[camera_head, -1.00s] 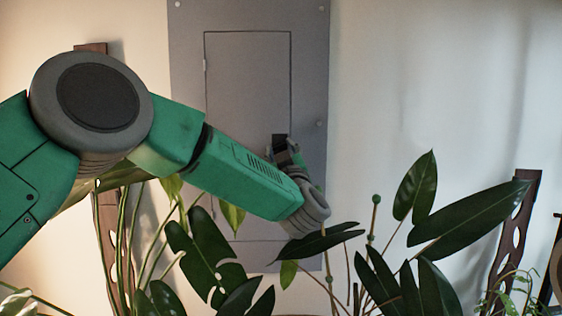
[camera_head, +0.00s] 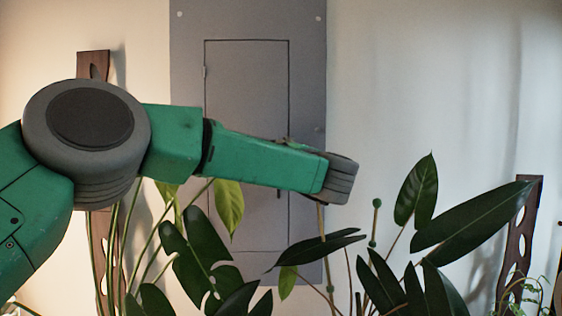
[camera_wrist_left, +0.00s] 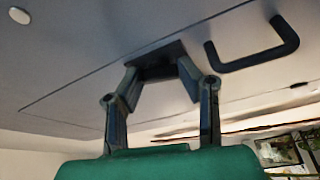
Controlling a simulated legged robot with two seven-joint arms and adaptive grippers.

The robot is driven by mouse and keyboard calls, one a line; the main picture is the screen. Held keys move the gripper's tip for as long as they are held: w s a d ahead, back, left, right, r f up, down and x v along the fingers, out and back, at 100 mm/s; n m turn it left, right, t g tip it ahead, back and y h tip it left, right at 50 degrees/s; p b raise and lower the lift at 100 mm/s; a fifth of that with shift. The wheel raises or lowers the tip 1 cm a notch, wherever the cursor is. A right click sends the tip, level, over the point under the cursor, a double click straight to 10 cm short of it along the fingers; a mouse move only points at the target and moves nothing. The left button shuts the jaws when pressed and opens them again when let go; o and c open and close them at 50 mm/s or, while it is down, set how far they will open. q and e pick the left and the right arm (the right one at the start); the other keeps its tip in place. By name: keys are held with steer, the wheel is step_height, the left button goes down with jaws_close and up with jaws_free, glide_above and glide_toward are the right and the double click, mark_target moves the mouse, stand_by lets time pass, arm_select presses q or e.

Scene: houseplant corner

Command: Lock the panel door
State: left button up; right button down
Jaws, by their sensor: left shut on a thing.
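The grey panel door (camera_head: 245,80) looks shut in its grey wall panel (camera_head: 187,70). My left arm crosses in front of it, and its wrist hides the left gripper's fingers in the head view. In the left wrist view my left gripper (camera_wrist_left: 157,68) has its fingertips close together on a dark flat piece, seemingly the door's latch (camera_wrist_left: 158,53), against the door face. Its exact shape is hidden by the fingertips. A dark U-shaped handle (camera_wrist_left: 262,60) stands out from the door to the right of the fingers. My right gripper is not in view.
Large-leaved plants (camera_head: 425,195) stand in front of the panel's lower part and to its right, close below my arm. Dark wooden slats (camera_head: 93,63) stand at left and right (camera_head: 520,240). The wall right of the panel is bare above the leaves.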

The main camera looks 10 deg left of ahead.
arm_select(q)
steer(key=shift+f+n+g+h+b, duration=0.15)
steer(key=shift+n+g+h, duration=0.1)
steer(key=shift+n, duration=0.45)
steer(key=shift+f+n+g+h+b, duration=0.15)
steer(key=shift+n+g, duration=0.1)
steer(key=shift+n, duration=0.45)
steer(key=shift+d+r, duration=0.1)
steer(key=o, duration=1.1)
steer(key=shift+o, duration=0.2)
steer(key=shift+r, duration=0.1)
steer(key=v, duration=1.2)
